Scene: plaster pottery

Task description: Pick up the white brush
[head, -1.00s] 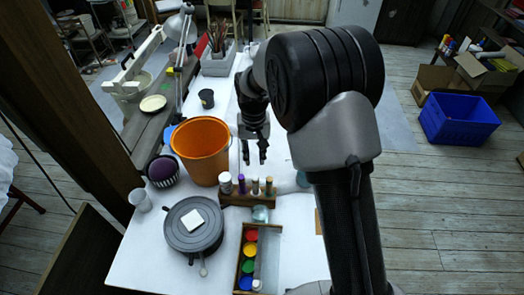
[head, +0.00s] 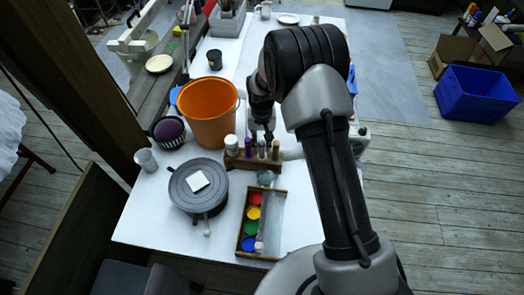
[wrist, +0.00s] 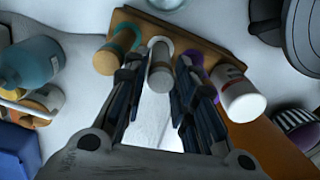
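A wooden rack (head: 238,163) on the white table holds several upright cylindrical items. In the wrist view the rack (wrist: 200,40) is at the top. A pale grey-white cylinder, likely the white brush (wrist: 160,72), stands in it between a teal-and-brown item (wrist: 108,58) and a purple one (wrist: 196,60). My gripper (wrist: 158,68) is open, with one finger on each side of the pale cylinder and small gaps visible. In the head view my gripper (head: 262,133) is just behind the rack, and the arm partly covers this area.
An orange bucket (head: 208,115) stands close to the rack's left. A white bottle (wrist: 240,98) sits at one rack end. A paint box (head: 247,250), a grey lidded pot (head: 190,203) and a glass jar (head: 266,178) are in front. A blue-grey bottle (wrist: 30,62) is nearby.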

